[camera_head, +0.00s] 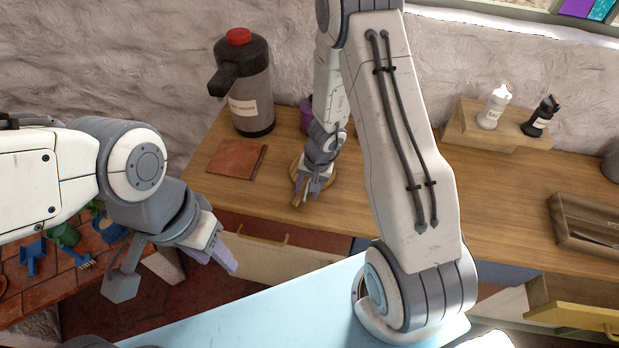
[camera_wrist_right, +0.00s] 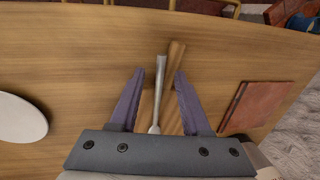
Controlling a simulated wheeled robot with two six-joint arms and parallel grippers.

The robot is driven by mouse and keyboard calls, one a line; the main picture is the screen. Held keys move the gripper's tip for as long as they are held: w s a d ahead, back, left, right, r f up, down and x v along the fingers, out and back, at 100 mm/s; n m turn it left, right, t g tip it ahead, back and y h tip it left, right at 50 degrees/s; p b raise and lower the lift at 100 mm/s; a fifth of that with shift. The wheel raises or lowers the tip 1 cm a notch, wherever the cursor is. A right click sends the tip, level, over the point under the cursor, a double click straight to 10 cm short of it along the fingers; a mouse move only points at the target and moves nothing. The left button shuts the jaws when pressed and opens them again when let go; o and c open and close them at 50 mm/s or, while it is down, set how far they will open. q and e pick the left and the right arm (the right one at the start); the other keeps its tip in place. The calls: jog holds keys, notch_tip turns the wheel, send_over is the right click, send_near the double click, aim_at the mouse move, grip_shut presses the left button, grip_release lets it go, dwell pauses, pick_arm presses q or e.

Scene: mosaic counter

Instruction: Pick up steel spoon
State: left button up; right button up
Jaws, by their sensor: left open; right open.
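The steel spoon (camera_wrist_right: 159,88) shows in the right wrist view as a slim grey metal utensil, lying between the two purple fingers of my right gripper (camera_wrist_right: 158,74). Its lower end is partly hidden by the gripper body. A wooden utensil (camera_wrist_right: 175,60) lies right beside it, also between the fingers. My right gripper is open, with visible space on both sides of the two utensils. In the head view my right gripper (camera_head: 313,186) points down over the counter, and the spoon is hard to make out there. My left gripper (camera_head: 222,255) is open and empty, off the counter's front edge.
A terracotta tile (camera_head: 237,158) lies left of my right gripper on the wooden counter (camera_head: 500,205). A dispenser with a red lid (camera_head: 243,85) stands behind it. A pale round object (camera_wrist_right: 20,118) is in the wrist view. Bottles (camera_head: 494,107) stand on a wooden riser at right.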

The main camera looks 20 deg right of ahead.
jog(key=shift+f, duration=0.15)
jog(key=shift+c, duration=0.4)
grip_shut()
